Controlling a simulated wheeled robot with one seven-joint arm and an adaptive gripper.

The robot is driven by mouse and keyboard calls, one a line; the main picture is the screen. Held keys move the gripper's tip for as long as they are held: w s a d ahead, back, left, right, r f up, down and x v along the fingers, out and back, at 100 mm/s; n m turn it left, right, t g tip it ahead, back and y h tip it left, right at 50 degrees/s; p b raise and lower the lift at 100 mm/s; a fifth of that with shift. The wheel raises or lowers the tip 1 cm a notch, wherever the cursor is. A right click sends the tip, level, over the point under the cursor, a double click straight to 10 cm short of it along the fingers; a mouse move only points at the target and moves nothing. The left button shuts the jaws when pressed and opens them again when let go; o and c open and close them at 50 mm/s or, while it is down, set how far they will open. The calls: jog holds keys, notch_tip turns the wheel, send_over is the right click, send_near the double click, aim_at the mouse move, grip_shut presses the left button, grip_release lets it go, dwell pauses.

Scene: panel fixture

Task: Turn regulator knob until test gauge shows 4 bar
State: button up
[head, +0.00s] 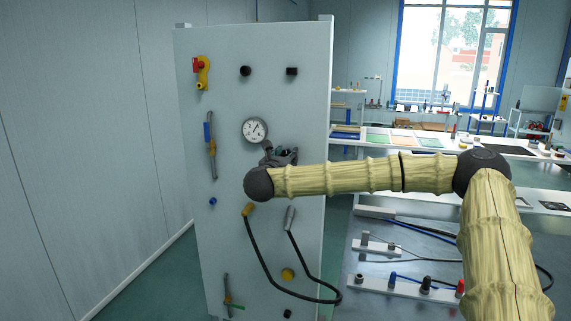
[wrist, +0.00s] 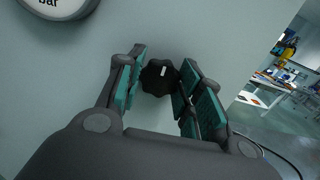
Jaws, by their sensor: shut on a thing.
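The black lobed regulator knob (wrist: 158,79) with a white mark on its face sits between the teal pads of my gripper (head: 281,156) in the wrist view. My gripper is shut on it, with a finger on each side. In the head view the knob is hidden behind my gripper and wrist. The round white test gauge (head: 255,131) is just above my gripper on the grey panel (head: 215,240). Its dark needle seems to point up and to the right; its numbers are too small to read. The wrist view shows only the gauge's lower edge (wrist: 62,9), with "bar" on it.
A red and yellow valve (head: 202,72), black knobs (head: 245,71) and a blue-handled lever (head: 209,132) are also on the panel. A bench with parts (head: 415,285) stands at the right.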

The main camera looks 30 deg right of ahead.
jog(key=shift+f+n+b, duration=0.15)
jog(key=shift+n+b, duration=1)
jog(key=shift+n, duration=1.05)
jog(key=o, duration=1)
jog(key=shift+o, duration=0.2)
jog(key=shift+a, duration=0.1)
jog(key=v, duration=1.2)
jog(key=shift+s, duration=0.1)
